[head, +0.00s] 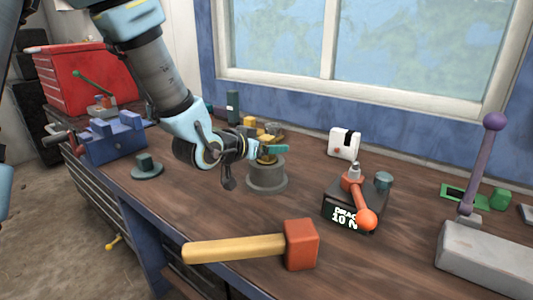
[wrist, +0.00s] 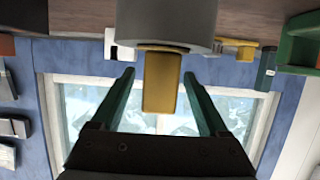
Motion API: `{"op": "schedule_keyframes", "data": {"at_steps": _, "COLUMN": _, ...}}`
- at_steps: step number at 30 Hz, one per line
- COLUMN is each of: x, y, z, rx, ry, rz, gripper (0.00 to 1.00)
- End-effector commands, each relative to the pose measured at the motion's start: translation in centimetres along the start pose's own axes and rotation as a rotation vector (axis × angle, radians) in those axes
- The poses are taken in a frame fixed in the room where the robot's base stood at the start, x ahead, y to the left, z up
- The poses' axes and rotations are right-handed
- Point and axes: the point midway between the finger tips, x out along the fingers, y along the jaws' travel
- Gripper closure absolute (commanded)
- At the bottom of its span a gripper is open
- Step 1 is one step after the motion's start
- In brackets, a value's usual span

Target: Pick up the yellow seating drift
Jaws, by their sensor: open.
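The yellow seating drift (wrist: 160,84) stands out of the top of a grey cylinder (wrist: 168,22), which appears upside down in the wrist view. In the head view the grey cylinder (head: 267,174) stands on the bench, and a little yellow of the drift (head: 267,158) shows above it, mostly hidden by my gripper. My gripper (wrist: 158,74) is open, with one green finger on each side of the drift and visible gaps between. In the head view my gripper (head: 274,150) is at the top of the cylinder.
A mallet (head: 300,245) lies at the bench's front. A dark box with a display and red-knobbed lever (head: 355,200) is right of the cylinder. A white box (head: 344,143) and yellow pieces (head: 250,122) stand behind. A blue vise (head: 115,137) is at left.

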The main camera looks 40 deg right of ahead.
Motion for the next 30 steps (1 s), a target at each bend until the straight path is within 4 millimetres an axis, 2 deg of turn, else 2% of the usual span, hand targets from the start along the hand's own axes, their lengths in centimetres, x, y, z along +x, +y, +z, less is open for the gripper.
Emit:
{"op": "schedule_keyframes", "data": {"at_steps": 6, "x": 2.0, "y": 0.0, "z": -0.1, "rx": 0.001, "ry": -0.001, "rz": 0.001, "gripper": 0.22}}
{"op": "schedule_keyframes", "data": {"at_steps": 13, "x": 2.1, "y": 0.0, "z": 0.0, "rx": 0.001, "ry": 0.0, "rz": 0.0, "gripper": 0.22}}
{"op": "schedule_keyframes", "data": {"at_steps": 30, "x": 2.1, "y": 0.0, "z": 0.0, "rx": 0.001, "ry": 0.0, "rz": 0.0, "gripper": 0.85}}
